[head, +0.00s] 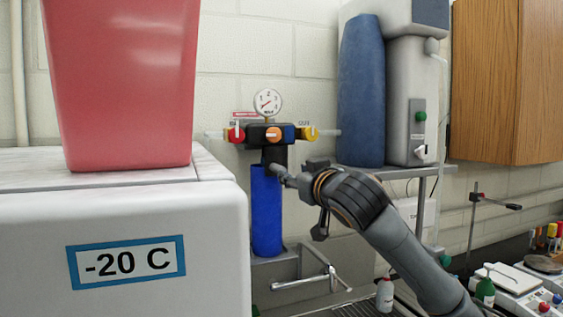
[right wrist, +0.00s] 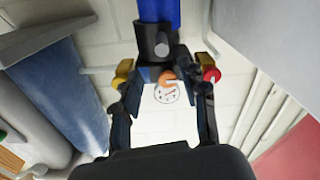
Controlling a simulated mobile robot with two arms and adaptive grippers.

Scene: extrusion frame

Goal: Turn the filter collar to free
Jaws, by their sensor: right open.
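The filter is a blue cylinder (head: 266,212) hanging upright below a black manifold on the wall. Its dark collar (head: 274,155) sits at the top of the cylinder, under the manifold. My right gripper (head: 285,176) is at the right side of the collar, in front of the wall. In the right wrist view, the picture is upside down, and the open fingers (right wrist: 168,82) stand apart with nothing between them held. The collar (right wrist: 156,42) shows beyond the fingertips, with the blue cylinder (right wrist: 158,10) above it. Whether a finger touches the collar cannot be told. My left gripper is not in view.
The manifold carries a gauge (head: 267,102), a red knob (head: 236,134), an orange knob (head: 273,134) and a yellow knob (head: 309,133). A white freezer (head: 200,235) with a red bin (head: 120,80) stands left. A shelf (head: 400,170) with a blue-grey tank is right. A sink tap (head: 310,281) is below.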

